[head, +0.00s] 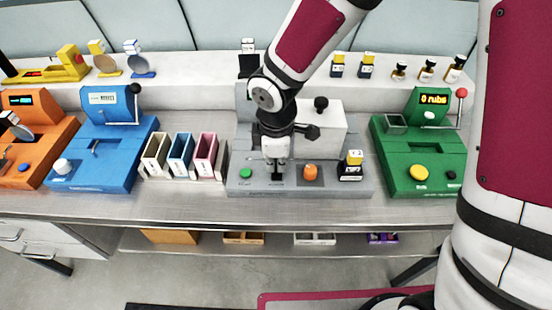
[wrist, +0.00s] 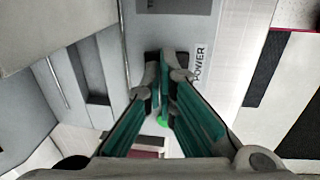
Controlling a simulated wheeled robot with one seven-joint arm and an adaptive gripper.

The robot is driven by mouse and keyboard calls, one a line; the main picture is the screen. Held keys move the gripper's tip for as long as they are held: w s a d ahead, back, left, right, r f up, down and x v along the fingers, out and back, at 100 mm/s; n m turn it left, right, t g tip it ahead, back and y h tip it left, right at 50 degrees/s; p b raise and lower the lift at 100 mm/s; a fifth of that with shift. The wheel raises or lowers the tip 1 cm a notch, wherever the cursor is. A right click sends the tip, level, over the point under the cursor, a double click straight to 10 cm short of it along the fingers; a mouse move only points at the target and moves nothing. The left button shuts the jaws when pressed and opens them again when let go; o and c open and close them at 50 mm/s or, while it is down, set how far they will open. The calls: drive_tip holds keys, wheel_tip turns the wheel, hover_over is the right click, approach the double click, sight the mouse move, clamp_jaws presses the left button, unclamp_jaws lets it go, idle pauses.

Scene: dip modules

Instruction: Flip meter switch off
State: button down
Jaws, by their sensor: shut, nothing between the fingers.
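The grey machine (head: 325,188) in the middle of the bench is likely the meter. It has a green button (head: 246,173) at front left, an orange knob (head: 310,172) and a dark bottle (head: 350,165) on its right. My gripper (head: 277,172) points down at its front, between the green button and the orange knob. In the wrist view, my gripper (wrist: 167,54) is shut and empty, its fingertips close beside a "POWER" label (wrist: 200,64).
A blue machine (head: 95,175) and three coloured bins (head: 180,153) stand to the left. An orange machine (head: 50,140) is at the far left. A green machine (head: 420,155) stands to the right. Small bottles (head: 427,70) line the raised back shelf (head: 200,65).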

drive_tip(key=shift+w+f, duration=0.15)
drive_tip(key=shift+f, duration=0.25)
drive_tip(key=shift+s, duration=0.95)
wheel_tip(320, 180, up, 14)
drive_tip(key=s+p, duration=0.1)
drive_tip(key=p, duration=0.3)
drive_tip(key=shift+s, duration=0.15)
